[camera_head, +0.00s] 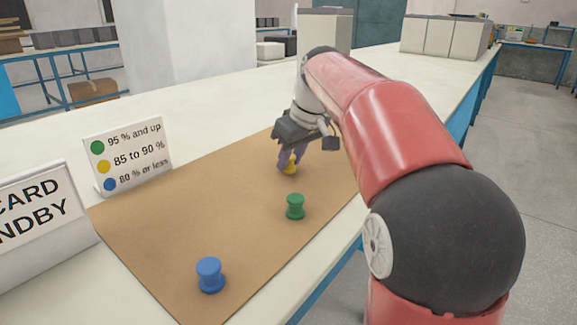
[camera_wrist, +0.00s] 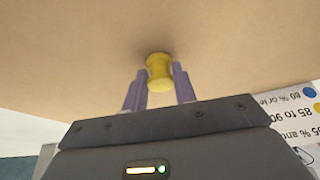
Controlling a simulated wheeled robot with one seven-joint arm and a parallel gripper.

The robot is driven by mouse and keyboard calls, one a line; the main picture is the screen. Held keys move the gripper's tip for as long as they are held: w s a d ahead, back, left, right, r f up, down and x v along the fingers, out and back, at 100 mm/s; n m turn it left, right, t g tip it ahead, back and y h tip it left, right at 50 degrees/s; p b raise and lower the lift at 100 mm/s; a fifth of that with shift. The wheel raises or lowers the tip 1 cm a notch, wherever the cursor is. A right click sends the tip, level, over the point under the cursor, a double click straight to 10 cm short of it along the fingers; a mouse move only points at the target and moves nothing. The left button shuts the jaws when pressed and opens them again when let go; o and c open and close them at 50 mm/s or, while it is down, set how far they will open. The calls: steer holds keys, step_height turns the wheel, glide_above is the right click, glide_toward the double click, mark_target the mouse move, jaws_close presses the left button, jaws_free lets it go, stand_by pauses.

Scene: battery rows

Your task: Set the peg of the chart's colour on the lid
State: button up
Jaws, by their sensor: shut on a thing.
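The chart card (camera_head: 128,157) stands at the mat's back left edge. It pairs green with 95 % and up, yellow with 85 to 90 %, blue with 80 % or less. My gripper (camera_head: 290,163) is shut on the yellow peg (camera_head: 292,169), low at the far end of the mat. In the wrist view the yellow peg (camera_wrist: 159,73) sits between the purple fingertips (camera_wrist: 160,84). I cannot tell whether it touches the mat. The green peg (camera_head: 295,206) and the blue peg (camera_head: 210,275) stand upright, nearer on the mat. I can make out no lid or battery.
The brown mat (camera_head: 185,225) lies on a long pale bench (camera_head: 70,122). A second sign (camera_head: 38,215), partly cut off, stands at the left. Grey-white boxes (camera_head: 445,37) stand at the bench's far end. The mat's left half is mostly clear.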

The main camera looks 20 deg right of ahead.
steer(key=shift+f, duration=0.2)
steer(key=o, duration=0.9)
steer(key=shift+o, duration=0.2)
steer(key=shift+r, duration=0.15)
